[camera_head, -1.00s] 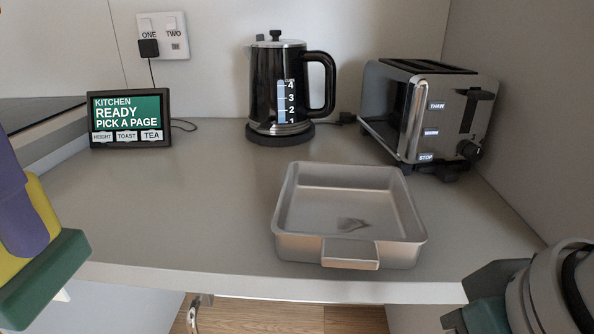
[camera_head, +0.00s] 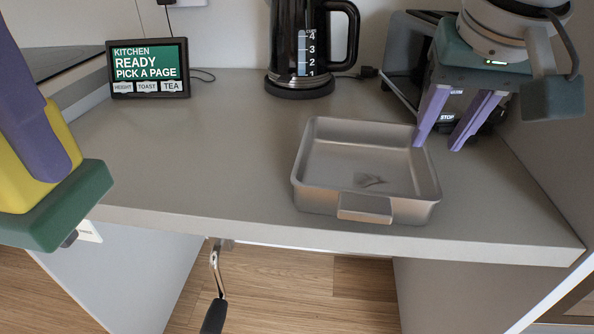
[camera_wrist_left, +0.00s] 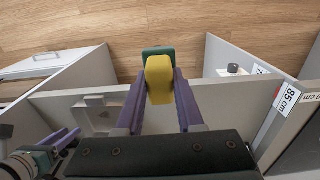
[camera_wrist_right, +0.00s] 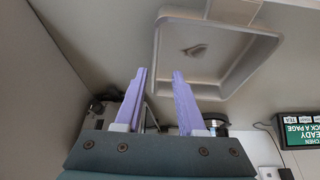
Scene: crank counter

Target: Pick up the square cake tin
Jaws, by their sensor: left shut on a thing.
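The square cake tin (camera_head: 317,198) is grey and shallow. It stands upright on the counter, its front handle (camera_head: 364,207) facing the counter's front edge. It also shows in the right wrist view (camera_wrist_right: 205,72). My right gripper (camera_head: 437,146) is open and empty, pointing down at the tin's right side. One finger is close to the right wall; I cannot tell if it touches. My left gripper (camera_wrist_left: 158,85) is shut on a yellow and green block (camera_wrist_left: 159,78), held at the left of the head view, away from the tin.
A toaster (camera_head: 398,72) stands behind my right gripper and is partly hidden by it. A black kettle (camera_head: 287,40) stands at the back, a screen (camera_head: 148,68) at back left. A crank (camera_head: 216,272) hangs below the counter edge. The counter left of the tin is clear.

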